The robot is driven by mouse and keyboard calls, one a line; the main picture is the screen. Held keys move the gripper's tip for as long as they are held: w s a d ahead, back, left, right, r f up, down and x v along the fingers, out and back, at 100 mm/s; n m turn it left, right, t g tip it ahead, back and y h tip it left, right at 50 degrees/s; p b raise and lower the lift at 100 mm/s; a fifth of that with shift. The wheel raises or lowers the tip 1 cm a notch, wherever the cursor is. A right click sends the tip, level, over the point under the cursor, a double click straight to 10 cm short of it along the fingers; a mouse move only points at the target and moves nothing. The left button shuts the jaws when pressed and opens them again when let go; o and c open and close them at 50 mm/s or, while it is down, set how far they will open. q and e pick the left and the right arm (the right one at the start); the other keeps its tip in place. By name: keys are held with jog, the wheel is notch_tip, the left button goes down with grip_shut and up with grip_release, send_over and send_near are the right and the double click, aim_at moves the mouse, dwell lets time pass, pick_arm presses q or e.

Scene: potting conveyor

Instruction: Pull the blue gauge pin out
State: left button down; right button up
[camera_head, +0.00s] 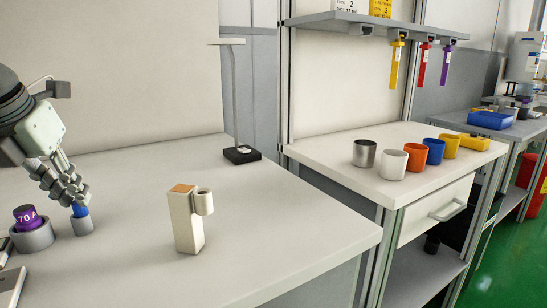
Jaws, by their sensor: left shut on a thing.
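The blue gauge pin (80,211) is at the left of the near worktop, low between the fingers of my left gripper (77,199). The gripper reaches down from the upper left and is shut on the pin; its fingers hide the pin's upper part. The pin's visible lower end is at the mouth of a small grey round holder (83,227). How deep it sits in the holder I cannot tell. My right gripper is not in view.
A cream block with a small cylinder (183,222) stands mid-worktop. A lamp-like stand (241,154) is behind. Several cups (393,162) stand on the right bench. The worktop's front is clear.

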pick_arm(q)
jog(key=shift+f, duration=0.1)
dwell(0.5)
jog(key=shift+r, duration=0.2)
jog(key=shift+r+p, duration=0.85)
jog(key=shift+r, duration=1)
jog(key=c, duration=2.3)
grip_release()
jog(key=o, duration=0.5)
jog(key=shift+r, duration=0.1)
